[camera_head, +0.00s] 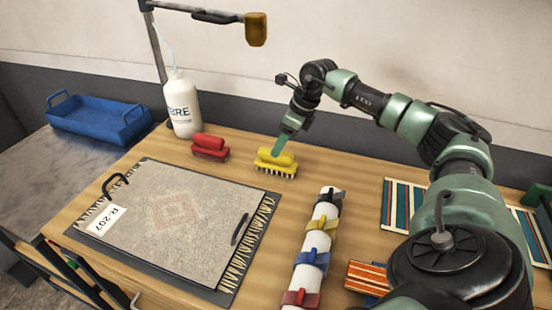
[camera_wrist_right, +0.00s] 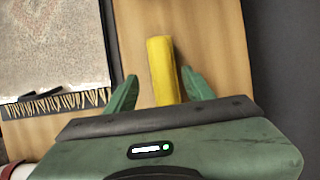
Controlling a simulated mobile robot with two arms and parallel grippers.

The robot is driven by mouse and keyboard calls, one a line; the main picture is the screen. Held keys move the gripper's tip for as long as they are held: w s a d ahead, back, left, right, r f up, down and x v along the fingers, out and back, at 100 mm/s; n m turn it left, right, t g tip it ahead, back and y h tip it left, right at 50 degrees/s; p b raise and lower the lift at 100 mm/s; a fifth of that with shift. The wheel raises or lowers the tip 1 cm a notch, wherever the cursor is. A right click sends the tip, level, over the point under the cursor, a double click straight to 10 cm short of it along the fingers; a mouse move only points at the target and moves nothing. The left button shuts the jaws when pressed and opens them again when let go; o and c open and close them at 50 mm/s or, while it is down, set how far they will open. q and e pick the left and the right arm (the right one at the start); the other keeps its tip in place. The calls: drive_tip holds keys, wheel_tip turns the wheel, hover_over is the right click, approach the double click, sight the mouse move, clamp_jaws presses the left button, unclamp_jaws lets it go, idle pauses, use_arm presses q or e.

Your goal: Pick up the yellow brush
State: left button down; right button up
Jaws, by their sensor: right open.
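The yellow brush (camera_head: 276,166) stands on the wooden table, bristles down, with a rounded handle on top. My right gripper (camera_head: 280,146) is directly above it, its green fingertips close to the handle. In the right wrist view the brush's yellow handle (camera_wrist_right: 164,68) lies between the two spread green fingers (camera_wrist_right: 154,92), with a visible gap on each side. The right gripper is open and holds nothing. The near end of the handle is hidden by the gripper body in that view. My left gripper is not in view.
A red brush (camera_head: 209,146) and a white bottle (camera_head: 182,104) stand to the left. A rug on a dark board (camera_head: 170,220) fills the left front. A white tube with coloured clamps (camera_head: 316,245) lies in front. A blue tray (camera_head: 98,118) is far left; striped samples (camera_head: 402,208) lie right.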

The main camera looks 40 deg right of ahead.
sight(276, 162)
drive_tip(key=x, duration=0.1)
drive_tip(key=p+x, duration=0.1)
drive_tip(key=x, duration=0.3)
drive_tip(key=shift+d, duration=0.25)
drive_tip(key=shift+f, duration=0.3)
drive_tip(key=shift+c, duration=0.3)
clamp_jaws()
